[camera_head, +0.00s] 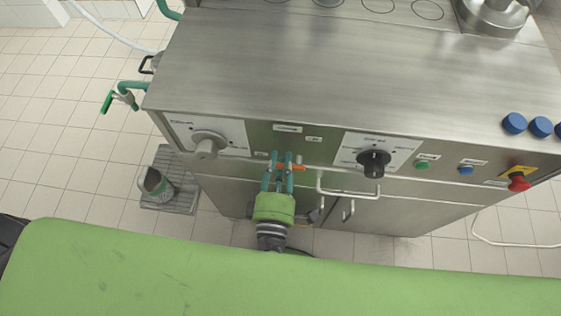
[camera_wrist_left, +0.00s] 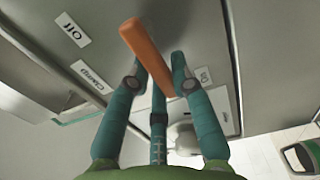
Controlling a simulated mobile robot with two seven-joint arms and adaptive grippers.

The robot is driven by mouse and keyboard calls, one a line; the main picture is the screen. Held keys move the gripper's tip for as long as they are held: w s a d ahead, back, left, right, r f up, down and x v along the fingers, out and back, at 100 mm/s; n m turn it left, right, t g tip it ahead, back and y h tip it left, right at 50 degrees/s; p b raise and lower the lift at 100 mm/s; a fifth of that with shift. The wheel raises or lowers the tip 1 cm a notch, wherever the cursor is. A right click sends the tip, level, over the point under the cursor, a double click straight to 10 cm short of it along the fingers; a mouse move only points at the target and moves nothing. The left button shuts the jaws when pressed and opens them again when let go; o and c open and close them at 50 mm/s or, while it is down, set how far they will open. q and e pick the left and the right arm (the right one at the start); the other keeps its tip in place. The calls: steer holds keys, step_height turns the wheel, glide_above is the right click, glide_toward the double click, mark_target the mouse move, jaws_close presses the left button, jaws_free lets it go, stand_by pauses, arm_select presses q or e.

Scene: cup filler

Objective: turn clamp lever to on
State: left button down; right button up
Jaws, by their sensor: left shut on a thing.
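The orange clamp lever (camera_head: 298,167) is on the front panel of the steel machine, between two dial plates. In the left wrist view the lever (camera_wrist_left: 147,55) slants from upper left into the space between my fingers. My left gripper (camera_head: 282,157), with teal fingers and a green body, is shut on the lever; its fingers also show in the left wrist view (camera_wrist_left: 158,82). The OFF label (camera_wrist_left: 72,30) and the CLAMP label (camera_wrist_left: 90,76) lie left of the lever, and the ON label (camera_wrist_left: 204,76) lies right of it. The fingers partly hide the lever. My right gripper is not in view.
A grey dial (camera_head: 206,145) is left of the lever and a black dial (camera_head: 374,163) right of it. A handle bar (camera_head: 348,193) sticks out below, close to my gripper's right. A red emergency button (camera_head: 518,182) is far right.

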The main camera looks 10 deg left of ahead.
arm_select(q)
steer(key=shift+f, duration=0.1)
steer(key=c, duration=1.1)
jaws_free()
steer(key=shift+o, duration=0.2)
steer(key=shift+s, duration=0.15)
steer(key=s, duration=1.1)
steer(key=shift+s, duration=0.4)
step_height(320, 180, down, 23)
steer(key=a+m+g+h, duration=0.1)
steer(key=m+g+h, duration=0.5)
steer(key=m, duration=0.8)
steer(key=s+a+f+m+g+y, duration=0.6)
steer(key=s+a+f+g, duration=0.5)
steer(key=s+a+f, duration=0.4)
step_height(320, 180, down, 4)
steer(key=shift+s+a+r+m, duration=0.2)
steer(key=shift+s+a+m, duration=0.15)
steer(key=shift+a, duration=0.85)
